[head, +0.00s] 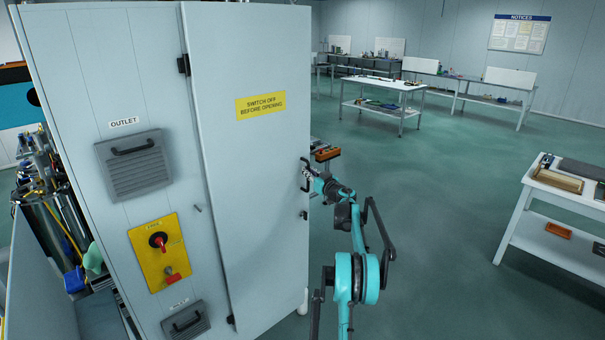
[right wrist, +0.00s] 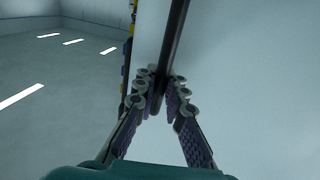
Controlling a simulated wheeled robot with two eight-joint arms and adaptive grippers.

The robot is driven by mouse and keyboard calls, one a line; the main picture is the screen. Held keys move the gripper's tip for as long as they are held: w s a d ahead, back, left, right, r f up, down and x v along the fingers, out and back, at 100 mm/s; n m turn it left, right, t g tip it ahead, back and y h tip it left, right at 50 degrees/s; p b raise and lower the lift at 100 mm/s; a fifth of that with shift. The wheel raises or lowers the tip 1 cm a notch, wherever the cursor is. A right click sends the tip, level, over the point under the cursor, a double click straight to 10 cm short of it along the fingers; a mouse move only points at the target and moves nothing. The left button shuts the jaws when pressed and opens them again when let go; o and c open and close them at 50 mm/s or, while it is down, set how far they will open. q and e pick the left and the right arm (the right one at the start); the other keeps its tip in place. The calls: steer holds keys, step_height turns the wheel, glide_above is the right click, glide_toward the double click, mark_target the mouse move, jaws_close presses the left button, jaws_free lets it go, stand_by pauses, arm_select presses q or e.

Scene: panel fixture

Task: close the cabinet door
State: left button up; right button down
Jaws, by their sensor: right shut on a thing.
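The tall pale cabinet (head: 85,75) fills the left of the head view. Its door (head: 255,190) has a yellow "SWITCH OFF BEFORE OPENING" label (head: 261,105) and dark hinges on its left edge. No interior shows; I cannot tell how far the door stands from its frame. My right gripper (head: 309,176) is at the dark door handle (head: 303,186), near the door's right edge. In the right wrist view, the gripper's fingers (right wrist: 165,92) are closed around the handle's dark bar (right wrist: 173,42), with the pale door surface behind. My left gripper is not in view.
The cabinet front carries a yellow switch plate (head: 160,253) and an outlet grille (head: 134,166). A white workbench (head: 510,217) stands at the right, and another table (head: 385,84) stands farther back. The green floor (head: 440,190) between them is open.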

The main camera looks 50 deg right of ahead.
steer(key=shift+w+d+r, duration=0.1)
steer(key=shift+w, duration=0.05)
steer(key=c, duration=1.6)
jaws_free()
steer(key=shift+w, duration=0.2)
steer(key=v, duration=1.2)
